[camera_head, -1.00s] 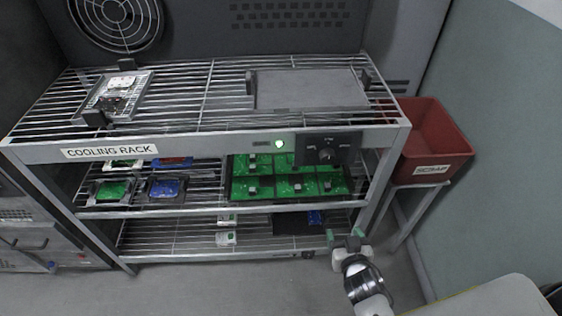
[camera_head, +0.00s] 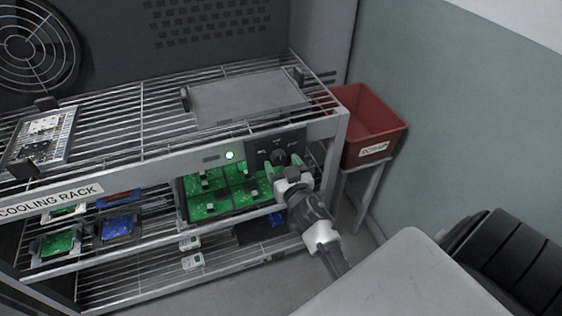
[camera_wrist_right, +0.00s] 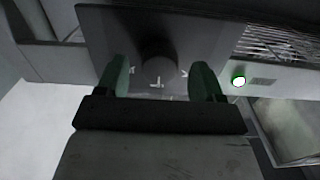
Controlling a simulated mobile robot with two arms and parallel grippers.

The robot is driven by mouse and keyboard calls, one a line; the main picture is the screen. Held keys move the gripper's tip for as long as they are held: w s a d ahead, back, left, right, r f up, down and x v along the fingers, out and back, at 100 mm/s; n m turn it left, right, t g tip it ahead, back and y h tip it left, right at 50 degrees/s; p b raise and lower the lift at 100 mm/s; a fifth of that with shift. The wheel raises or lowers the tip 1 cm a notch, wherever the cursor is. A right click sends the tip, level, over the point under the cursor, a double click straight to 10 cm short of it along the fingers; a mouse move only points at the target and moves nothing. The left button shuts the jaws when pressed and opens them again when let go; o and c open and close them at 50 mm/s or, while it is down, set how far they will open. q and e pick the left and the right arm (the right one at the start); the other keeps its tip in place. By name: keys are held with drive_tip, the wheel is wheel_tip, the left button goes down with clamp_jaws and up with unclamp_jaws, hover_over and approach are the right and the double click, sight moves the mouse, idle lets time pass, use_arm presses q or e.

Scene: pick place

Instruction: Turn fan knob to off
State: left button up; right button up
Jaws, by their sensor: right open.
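The fan knob (camera_head: 279,156) is a dark round dial on a black panel (camera_head: 262,148) at the right end of the cooling rack's front rail. It also shows in the right wrist view (camera_wrist_right: 159,58), just beyond my fingers. My right gripper (camera_wrist_right: 160,80) is open, with its green fingertips to either side of the knob and a gap on each side. In the head view my right gripper (camera_head: 284,168) is just below and in front of the knob. A green light (camera_head: 230,155) glows left of the panel. My left gripper is not in view.
The cooling rack (camera_head: 120,165) holds green and blue boards on its shelves and a grey flat panel (camera_head: 245,97) on top. A fan grille (camera_head: 35,45) is at the upper left. A red scrap bin (camera_head: 372,125) stands to the right of the rack.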

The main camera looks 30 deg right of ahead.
drive_tip(key=shift+w+d, duration=0.15)
drive_tip(key=shift+w, duration=0.35)
drive_tip(key=c, duration=0.9)
drive_tip(key=shift+n, duration=0.4)
drive_tip(key=n, duration=1.1)
